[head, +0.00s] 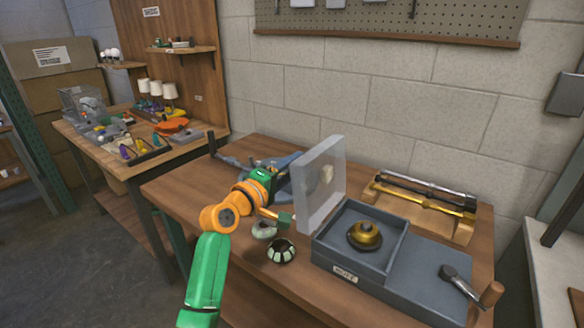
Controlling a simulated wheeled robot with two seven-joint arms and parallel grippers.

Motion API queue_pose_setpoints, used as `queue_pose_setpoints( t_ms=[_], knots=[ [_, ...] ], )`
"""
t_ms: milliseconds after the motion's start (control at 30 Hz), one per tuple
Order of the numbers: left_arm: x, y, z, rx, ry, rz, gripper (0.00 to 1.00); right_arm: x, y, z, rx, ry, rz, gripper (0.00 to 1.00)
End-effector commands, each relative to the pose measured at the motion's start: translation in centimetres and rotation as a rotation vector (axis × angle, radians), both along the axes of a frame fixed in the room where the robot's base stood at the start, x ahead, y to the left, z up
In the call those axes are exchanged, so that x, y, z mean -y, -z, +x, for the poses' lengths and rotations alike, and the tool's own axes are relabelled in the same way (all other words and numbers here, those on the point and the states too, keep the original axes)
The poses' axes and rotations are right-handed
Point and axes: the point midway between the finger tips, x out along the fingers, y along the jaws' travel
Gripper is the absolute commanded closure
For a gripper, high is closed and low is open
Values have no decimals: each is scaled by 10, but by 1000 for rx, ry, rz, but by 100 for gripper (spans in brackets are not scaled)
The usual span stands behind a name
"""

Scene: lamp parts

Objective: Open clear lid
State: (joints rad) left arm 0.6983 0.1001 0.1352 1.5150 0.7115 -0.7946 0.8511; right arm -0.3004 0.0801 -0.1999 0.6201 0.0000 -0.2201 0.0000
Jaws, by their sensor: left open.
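The clear lid (318,190) stands upright, hinged at the left edge of the grey box (330,248). The box is open, and a brass domed part (365,236) sits in its left compartment. A pale knob-like spot (327,174) shows on or through the lid. My left gripper (288,190) is just left of the lid, behind its outer face. Its jaws are open, though the fingertips are partly hidden, and I cannot tell whether they touch the lid. My right gripper is not in view.
A dark striped round part (282,251) and a grey-green ring part (264,229) lie left of the box. A wooden holder (420,208) with brass and glass tubes stands behind. A wood-handled tool (470,286) lies at the right. A second table (190,148) stands at the left.

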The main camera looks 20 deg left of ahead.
Motion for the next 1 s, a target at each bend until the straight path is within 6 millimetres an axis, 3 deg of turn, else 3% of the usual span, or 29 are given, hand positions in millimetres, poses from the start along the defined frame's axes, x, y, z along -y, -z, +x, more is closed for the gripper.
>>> queue_pose_setpoints(
  t_ms=[333,1000],
  knots=[
    [-2,-1,-4,-1,-1,-1,55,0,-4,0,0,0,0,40],
    [-23,-1,-67,-2,-2,1,55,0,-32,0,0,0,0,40]
  ],
)
